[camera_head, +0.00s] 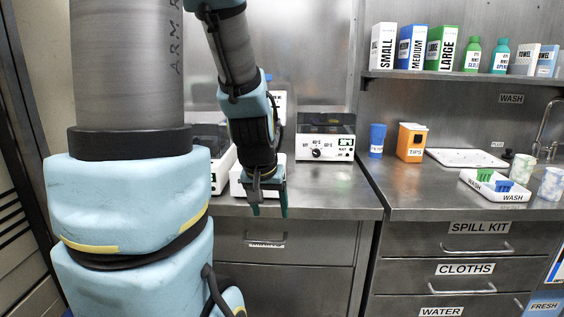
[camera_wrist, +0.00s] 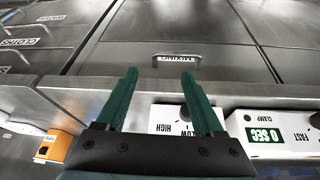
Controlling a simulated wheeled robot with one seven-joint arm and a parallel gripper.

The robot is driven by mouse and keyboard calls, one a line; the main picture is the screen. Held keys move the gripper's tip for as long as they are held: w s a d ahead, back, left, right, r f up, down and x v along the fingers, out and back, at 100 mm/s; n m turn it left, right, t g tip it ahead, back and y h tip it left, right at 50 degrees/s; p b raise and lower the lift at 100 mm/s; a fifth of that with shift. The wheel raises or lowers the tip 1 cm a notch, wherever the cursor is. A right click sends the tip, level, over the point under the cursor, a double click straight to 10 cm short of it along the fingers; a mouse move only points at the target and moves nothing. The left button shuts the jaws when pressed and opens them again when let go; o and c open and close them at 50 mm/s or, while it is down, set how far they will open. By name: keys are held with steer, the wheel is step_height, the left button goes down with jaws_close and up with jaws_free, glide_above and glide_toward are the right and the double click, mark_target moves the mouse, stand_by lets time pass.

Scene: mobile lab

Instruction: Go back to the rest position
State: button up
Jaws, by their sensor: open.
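My gripper (camera_head: 269,211) points down in front of the left counter's edge, in the head view. Its two dark green fingers are apart with nothing between them. In the wrist view my gripper (camera_wrist: 160,80) also shows open and empty, with a drawer front beyond the fingertips. My arm hangs bent from the upper left and hides part of the equipment behind it.
The left steel counter (camera_head: 325,198) holds white lab devices, including one with a dial (camera_head: 325,148). Drawers with handles lie below. A shelf (camera_head: 460,76) holds boxes and bottles.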

steer(key=s+a+f+g+y, duration=0.1)
steer(key=s+a+g, duration=0.1)
steer(key=s+a, duration=0.25)
step_height(320, 180, down, 11)
steer(key=s+b, duration=0.2)
steer(key=b, duration=0.8)
step_height(320, 180, up, 20)
steer(key=p, duration=2)
steer(key=shift+w+d+r+n+g+p, duration=0.15)
steer(key=shift+d+r+n+g+p, duration=0.05)
steer(key=shift+d+n+g+p, duration=0.15)
stand_by(2.1)
